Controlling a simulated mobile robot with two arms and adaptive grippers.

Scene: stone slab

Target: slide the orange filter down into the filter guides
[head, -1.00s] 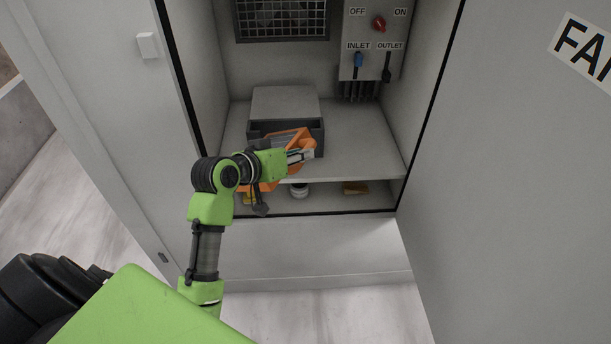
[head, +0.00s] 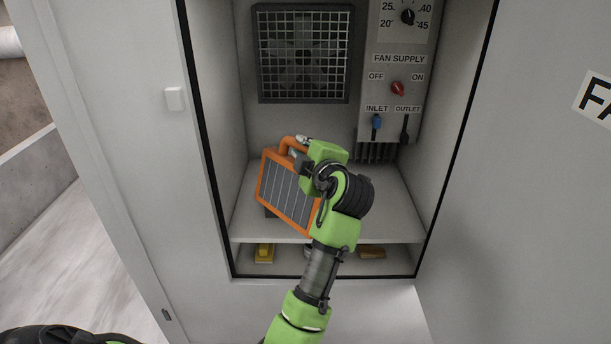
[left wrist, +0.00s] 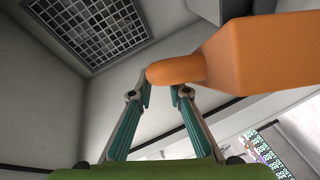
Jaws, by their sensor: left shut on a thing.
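The orange filter (head: 283,192), an orange frame with grey pleats and an orange handle (head: 289,145) on top, is held up tilted inside the cabinet. My left gripper (head: 303,142) is shut on its handle. In the left wrist view the orange handle (left wrist: 175,70) passes between the fingertips (left wrist: 160,93), and its wide end reaches right. The guides are not clearly seen; the filter covers most of the spot where the dark-fronted grey box stands, and only a small dark part (head: 270,212) shows at its lower edge. My right gripper is in neither view.
Behind are a caged fan (head: 304,54) and a control panel (head: 397,75) with a red knob and inlet and outlet levers. The shelf (head: 385,205) is clear to the right. Below it lie a yellow item (head: 265,253) and a brown item (head: 371,252). Cabinet walls bound both sides.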

